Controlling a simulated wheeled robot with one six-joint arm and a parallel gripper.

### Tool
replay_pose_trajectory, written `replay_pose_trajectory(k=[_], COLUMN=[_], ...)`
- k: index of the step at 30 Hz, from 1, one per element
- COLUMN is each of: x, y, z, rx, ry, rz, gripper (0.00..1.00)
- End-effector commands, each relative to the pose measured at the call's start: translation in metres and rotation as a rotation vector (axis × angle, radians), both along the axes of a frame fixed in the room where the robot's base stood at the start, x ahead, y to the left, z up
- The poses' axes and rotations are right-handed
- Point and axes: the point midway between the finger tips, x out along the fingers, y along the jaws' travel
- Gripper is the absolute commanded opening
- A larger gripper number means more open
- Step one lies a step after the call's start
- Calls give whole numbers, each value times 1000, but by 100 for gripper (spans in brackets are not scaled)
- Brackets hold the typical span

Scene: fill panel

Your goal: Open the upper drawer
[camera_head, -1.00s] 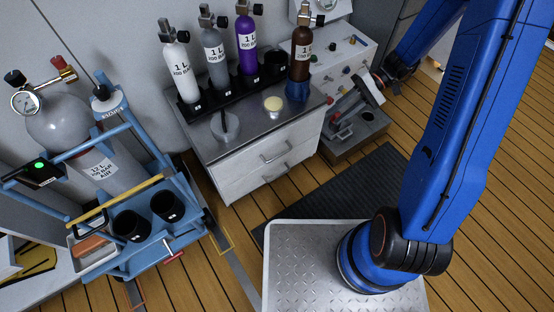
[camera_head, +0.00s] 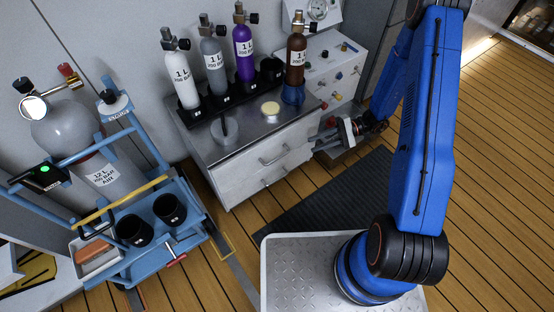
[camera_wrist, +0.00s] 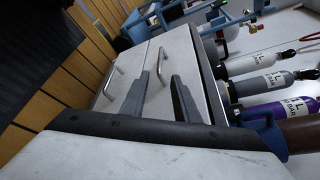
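The upper drawer (camera_head: 258,152) is the top white drawer of a metal-topped cabinet and looks closed. Its bar handle (camera_head: 273,158) also shows in the wrist view (camera_wrist: 157,72), just beyond and between my fingertips. The lower drawer's handle (camera_head: 276,180) is below it and appears further left in the wrist view (camera_wrist: 111,83). My gripper (camera_head: 317,138) is beside the cabinet's right front corner, to the right of the upper handle. In the wrist view its two fingers (camera_wrist: 160,77) are apart with nothing between them. No contact with the handle is visible.
Small bottles, including a purple one (camera_head: 243,50), stand in a black rack on the cabinet top. A blue cart (camera_head: 185,240) with a large grey cylinder (camera_head: 68,135) is at the left. A dark mat (camera_head: 330,195) lies before the cabinet. Wooden floor extends right.

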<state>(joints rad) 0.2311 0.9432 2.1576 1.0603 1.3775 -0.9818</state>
Motion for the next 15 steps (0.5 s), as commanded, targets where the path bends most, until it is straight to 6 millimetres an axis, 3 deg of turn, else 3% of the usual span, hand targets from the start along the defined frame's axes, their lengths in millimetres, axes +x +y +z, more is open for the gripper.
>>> replay_pose_trajectory(k=[15], x=[-23], y=[78], z=[-17], rx=[-1], ry=[3], rz=[4], gripper=[28])
